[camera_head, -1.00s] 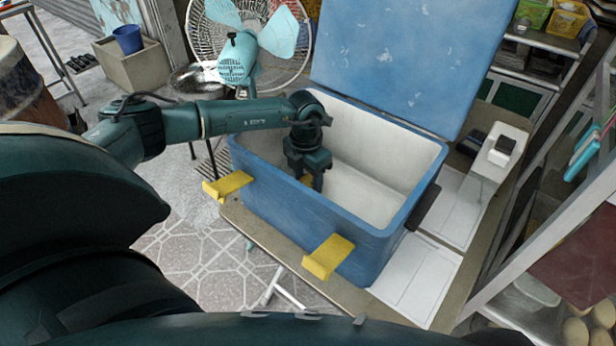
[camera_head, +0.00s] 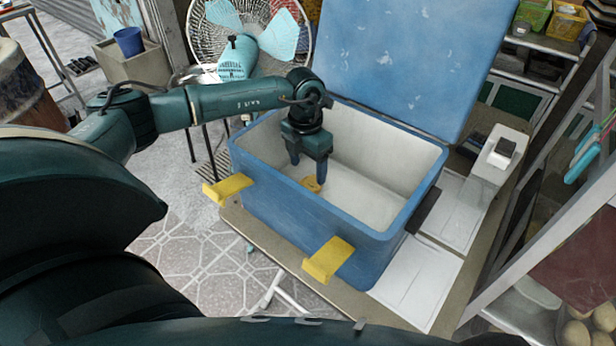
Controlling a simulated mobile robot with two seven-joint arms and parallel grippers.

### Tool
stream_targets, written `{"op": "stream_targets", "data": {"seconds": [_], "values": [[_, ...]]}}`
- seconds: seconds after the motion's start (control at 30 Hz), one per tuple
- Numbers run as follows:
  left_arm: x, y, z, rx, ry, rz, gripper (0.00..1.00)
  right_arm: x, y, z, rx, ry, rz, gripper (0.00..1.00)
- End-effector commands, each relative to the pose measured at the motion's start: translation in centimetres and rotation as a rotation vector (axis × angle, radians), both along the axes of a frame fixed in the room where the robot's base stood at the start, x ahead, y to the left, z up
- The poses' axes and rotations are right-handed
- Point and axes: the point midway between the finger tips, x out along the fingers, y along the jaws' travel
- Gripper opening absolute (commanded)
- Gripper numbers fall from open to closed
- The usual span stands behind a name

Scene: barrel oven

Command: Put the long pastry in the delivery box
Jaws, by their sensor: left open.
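The delivery box (camera_head: 395,236) is a blue cooler with a white inside and two yellow latches hanging open on its front. Its blue lid (camera_head: 400,60) stands raised at the back. My left gripper (camera_head: 309,170) points down inside the left part of the box, open, with its fingers apart. A small golden-brown piece of the long pastry (camera_head: 312,184) shows in the box just below the fingers; the front wall hides the rest. My right gripper is not in view.
The box stands on a narrow table (camera_head: 335,290) with white sheets (camera_head: 415,283) on its right. A fan (camera_head: 245,50) stands behind on the left. A metal shelf (camera_head: 560,215) rises on the right. The box's right half looks empty.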

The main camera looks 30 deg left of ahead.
Motion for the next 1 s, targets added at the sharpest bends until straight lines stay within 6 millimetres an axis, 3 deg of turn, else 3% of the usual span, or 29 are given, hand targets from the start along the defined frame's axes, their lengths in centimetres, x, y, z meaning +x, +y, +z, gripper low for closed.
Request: {"op": "stream_targets", "data": {"seconds": [0.2, 0.4, 1.0], "values": [[0.1, 0.2, 4.4, 0.0, -0.003, 0.0, 0.69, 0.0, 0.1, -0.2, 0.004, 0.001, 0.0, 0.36], [0.1, 0.2, 6.4, -0.001, -0.001, -0.001, 0.69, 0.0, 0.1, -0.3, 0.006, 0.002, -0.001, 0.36], [0.1, 0.3, 6.7, 0.0, 0.001, 0.0, 0.69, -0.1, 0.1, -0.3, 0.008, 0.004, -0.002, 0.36]]}}
